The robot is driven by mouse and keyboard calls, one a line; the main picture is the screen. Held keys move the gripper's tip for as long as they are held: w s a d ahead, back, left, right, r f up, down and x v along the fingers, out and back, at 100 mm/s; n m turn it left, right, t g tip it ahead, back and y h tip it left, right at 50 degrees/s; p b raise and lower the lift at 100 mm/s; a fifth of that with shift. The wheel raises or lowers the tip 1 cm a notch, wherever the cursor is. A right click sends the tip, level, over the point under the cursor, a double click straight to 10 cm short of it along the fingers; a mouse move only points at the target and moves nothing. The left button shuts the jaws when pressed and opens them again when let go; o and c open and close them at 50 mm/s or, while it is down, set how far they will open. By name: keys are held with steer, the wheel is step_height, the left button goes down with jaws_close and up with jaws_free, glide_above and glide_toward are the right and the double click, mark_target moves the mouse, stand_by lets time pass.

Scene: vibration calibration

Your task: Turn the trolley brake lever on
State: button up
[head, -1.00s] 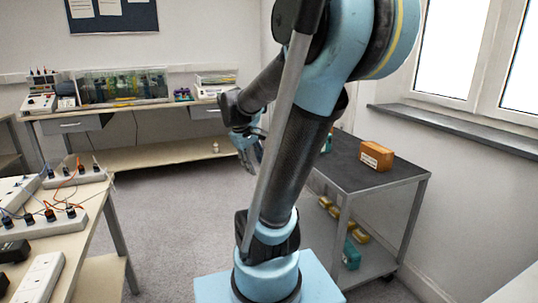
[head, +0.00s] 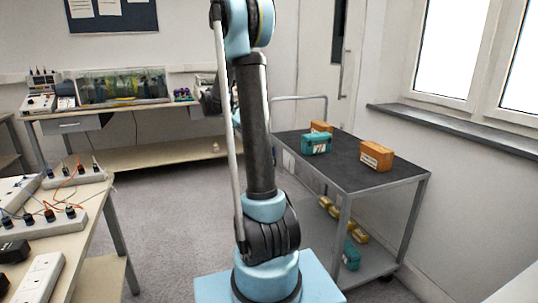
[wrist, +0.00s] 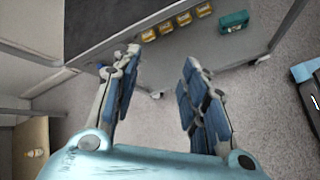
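The trolley (head: 405,181) stands on the right in the head view, with a dark top, a grey frame and a lower shelf. It also shows at the top of the wrist view (wrist: 205,72), seen from above. One of its wheels (wrist: 157,94) shows below the shelf edge there. I cannot make out the brake lever in either view. My gripper (wrist: 160,62) is open and empty, its two blue-padded fingers wide apart, with floor and the trolley's lower edge seen between them. In the head view my gripper is mostly hidden behind my arm.
Orange boxes (head: 376,155) and a teal box (head: 317,143) sit on the trolley top. Yellow blocks (wrist: 166,28) and another teal box (wrist: 234,21) lie on its lower shelf. A workbench (head: 160,153) stands at the back, a table (head: 80,214) at left. Grey floor (head: 170,215) between is clear.

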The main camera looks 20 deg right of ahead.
steer(key=w+d+f+n+h, duration=0.15)
steer(key=w+f, duration=0.25)
steer(key=w, duration=0.4)
steer(key=w+f+n+h, duration=0.3)
steer(key=w+f, duration=0.1)
steer(key=w, duration=0.5)
steer(key=w+a+f+n+h, duration=0.1)
steer(key=w+f+h, duration=0.1)
steer(key=w+f, duration=0.35)
steer(key=w+a+f+n+h, duration=0.1)
steer(key=w+f+n+h, duration=0.1)
steer(key=f, duration=0.7)
steer(key=d, duration=1.7)
steer(key=shift+w+d+g, duration=0.25)
steer(key=shift+d+g, duration=0.05)
steer(key=shift+d, duration=0.05)
